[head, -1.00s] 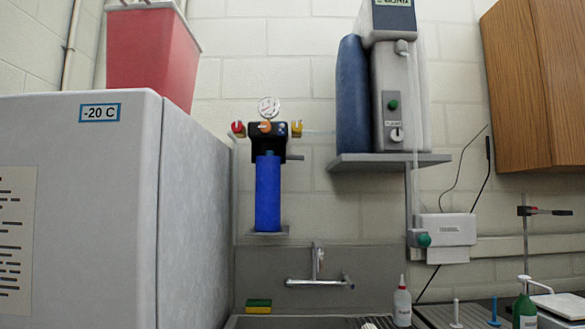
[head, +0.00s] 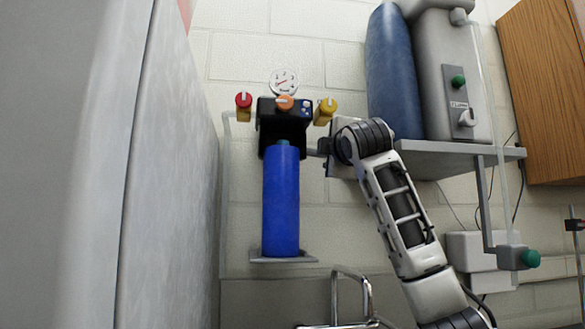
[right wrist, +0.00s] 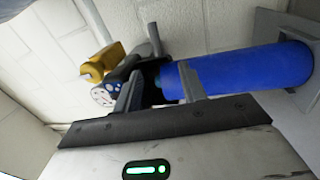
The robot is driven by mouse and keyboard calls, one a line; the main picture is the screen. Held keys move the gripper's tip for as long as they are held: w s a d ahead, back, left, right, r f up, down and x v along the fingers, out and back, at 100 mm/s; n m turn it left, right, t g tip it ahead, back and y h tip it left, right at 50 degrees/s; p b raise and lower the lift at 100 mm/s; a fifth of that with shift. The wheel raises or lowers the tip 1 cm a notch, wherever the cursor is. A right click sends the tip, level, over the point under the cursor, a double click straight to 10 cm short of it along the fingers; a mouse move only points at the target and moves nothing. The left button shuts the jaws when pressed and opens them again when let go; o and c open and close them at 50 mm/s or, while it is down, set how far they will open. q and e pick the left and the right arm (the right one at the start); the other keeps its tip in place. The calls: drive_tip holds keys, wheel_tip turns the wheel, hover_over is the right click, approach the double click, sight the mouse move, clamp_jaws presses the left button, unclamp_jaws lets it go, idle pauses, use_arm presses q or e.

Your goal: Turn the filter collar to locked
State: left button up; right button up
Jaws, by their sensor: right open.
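The filter unit hangs on the wall, with a black head (head: 284,116) above a blue cylindrical housing (head: 281,200). In the right wrist view the blue housing (right wrist: 245,74) lies sideways, its top end meeting the dark head (right wrist: 147,78). The collar is not clearly distinct; the joint between housing and head is partly hidden by my fingers. My right gripper (head: 318,150) is just right of this joint in the head view. In the right wrist view my right gripper (right wrist: 158,84) is open, with its fingers apart near the joint. I cannot tell whether they touch. My left gripper is not in view.
Red (head: 243,106) and yellow (head: 326,110) valves flank the head, with a gauge (head: 284,81) above. A white freezer (head: 165,170) stands close at left. A shelf (head: 450,155) with a purifier is at right. A faucet (head: 350,300) is below.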

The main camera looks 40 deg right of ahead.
use_arm(q)
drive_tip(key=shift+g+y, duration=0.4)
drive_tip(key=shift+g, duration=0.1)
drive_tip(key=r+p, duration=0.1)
drive_tip(key=p, duration=0.2)
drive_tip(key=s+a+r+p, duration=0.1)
drive_tip(key=p, duration=0.2)
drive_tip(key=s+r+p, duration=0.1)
drive_tip(key=p, duration=0.2)
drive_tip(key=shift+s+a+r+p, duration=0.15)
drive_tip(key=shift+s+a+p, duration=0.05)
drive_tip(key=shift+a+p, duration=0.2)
use_arm(e)
drive_tip(key=r+x, duration=0.1)
drive_tip(key=x, duration=1.4)
drive_tip(key=shift+s+d, duration=0.3)
drive_tip(key=shift+d, duration=0.15)
drive_tip(key=shift+r, duration=0.1)
clamp_jaws()
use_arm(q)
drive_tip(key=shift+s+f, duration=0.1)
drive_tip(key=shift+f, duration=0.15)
use_arm(e)
drive_tip(key=shift+s, duration=0.1)
